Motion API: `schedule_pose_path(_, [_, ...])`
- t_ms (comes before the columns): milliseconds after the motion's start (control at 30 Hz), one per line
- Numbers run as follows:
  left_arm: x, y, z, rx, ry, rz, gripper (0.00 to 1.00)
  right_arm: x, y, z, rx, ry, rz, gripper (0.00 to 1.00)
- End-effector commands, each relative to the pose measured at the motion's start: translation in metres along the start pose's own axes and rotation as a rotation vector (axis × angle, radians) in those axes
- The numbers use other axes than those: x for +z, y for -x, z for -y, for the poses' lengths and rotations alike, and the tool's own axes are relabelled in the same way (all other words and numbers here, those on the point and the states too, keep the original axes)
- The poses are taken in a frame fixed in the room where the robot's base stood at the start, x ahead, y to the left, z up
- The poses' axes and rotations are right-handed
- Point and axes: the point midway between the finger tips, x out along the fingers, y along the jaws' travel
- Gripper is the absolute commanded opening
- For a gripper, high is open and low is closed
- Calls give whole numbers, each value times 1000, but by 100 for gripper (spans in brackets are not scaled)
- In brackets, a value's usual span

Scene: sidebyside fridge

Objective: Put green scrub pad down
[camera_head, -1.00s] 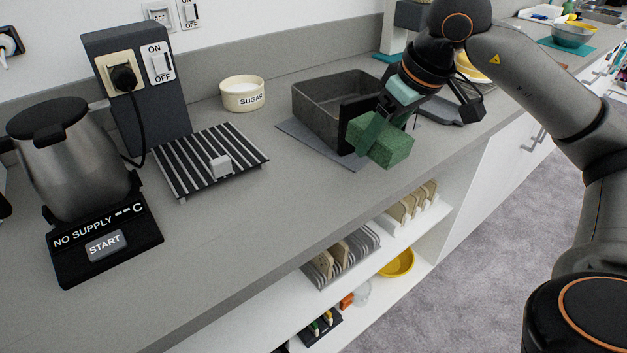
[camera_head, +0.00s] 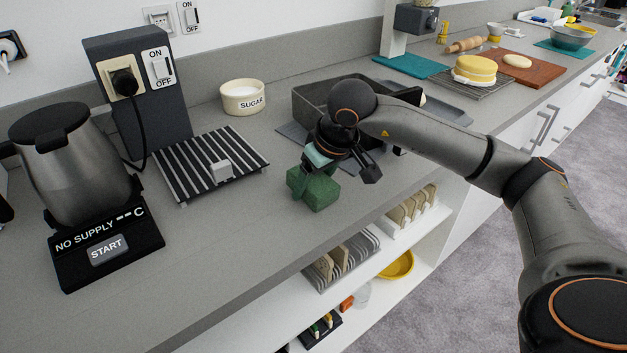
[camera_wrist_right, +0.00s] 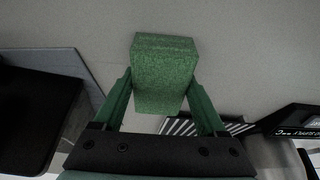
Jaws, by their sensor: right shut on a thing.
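The green scrub pad (camera_head: 318,192) is a block held between the fingers of my right gripper (camera_head: 308,178), over the grey counter near its front edge. In the right wrist view the scrub pad (camera_wrist_right: 164,72) sits between the two green fingers of the gripper (camera_wrist_right: 164,95), which is shut on it. I cannot tell whether the pad's underside touches the counter. My left gripper is not in view.
A striped rack (camera_head: 205,165) with a small white block lies left of the pad. A grey metal pan (camera_head: 303,103) stands behind my arm. A sugar bowl (camera_head: 243,98) and a kettle (camera_head: 68,165) are further left. Open counter (camera_head: 235,235) lies left and front of the pad.

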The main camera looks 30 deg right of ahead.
Motion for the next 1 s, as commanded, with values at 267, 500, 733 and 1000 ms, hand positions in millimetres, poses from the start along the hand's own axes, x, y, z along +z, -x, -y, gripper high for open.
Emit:
schedule_pose_path(267, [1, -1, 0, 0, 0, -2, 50, 0, -2, 0, 0, 0, -3, 14])
schedule_pose_path(500, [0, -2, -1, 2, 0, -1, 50, 1, -3, 0, 0, 0, -2, 91])
schedule_pose_path(733, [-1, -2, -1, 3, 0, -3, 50, 1, -3, 0, 0, 0, -2, 100])
schedule_pose_path(1000, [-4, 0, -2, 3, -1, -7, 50, 0, 9, -1, 0, 0, -6, 100])
